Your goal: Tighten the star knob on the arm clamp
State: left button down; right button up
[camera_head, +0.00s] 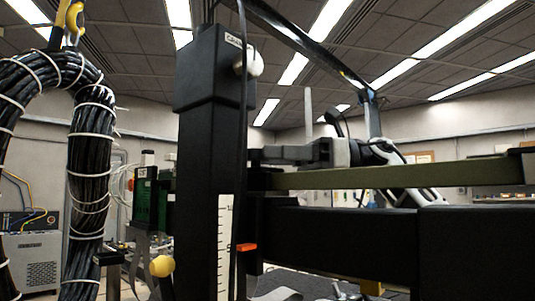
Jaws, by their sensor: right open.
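A black upright post (203,150) stands left of the middle, with a black clamp block (208,68) at its top. A pale, rounded knob (249,63) sticks out on the right side of this block. It may be the star knob, but its lobes are too small to make out. My right gripper (264,155) is right of the post and below the pale knob, apart from it. It points left and is open, with nothing seen between its fingers. The post's edge and a black cable may hide part of the fingertips. My left gripper is not in view.
An olive horizontal bar (400,176) and a thick black beam (340,240) run right from the post, below my right gripper. A black cable bundle (90,150) with white ties hangs at the left. A yellow knob (162,266) sits low beside the post.

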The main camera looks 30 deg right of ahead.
jog(key=shift+w+a, duration=0.2)
jog(key=shift+a, duration=0.45)
jog(key=c, duration=1)
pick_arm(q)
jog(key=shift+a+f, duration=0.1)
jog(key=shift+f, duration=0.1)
pick_arm(e)
jog(key=shift+f, duration=0.1)
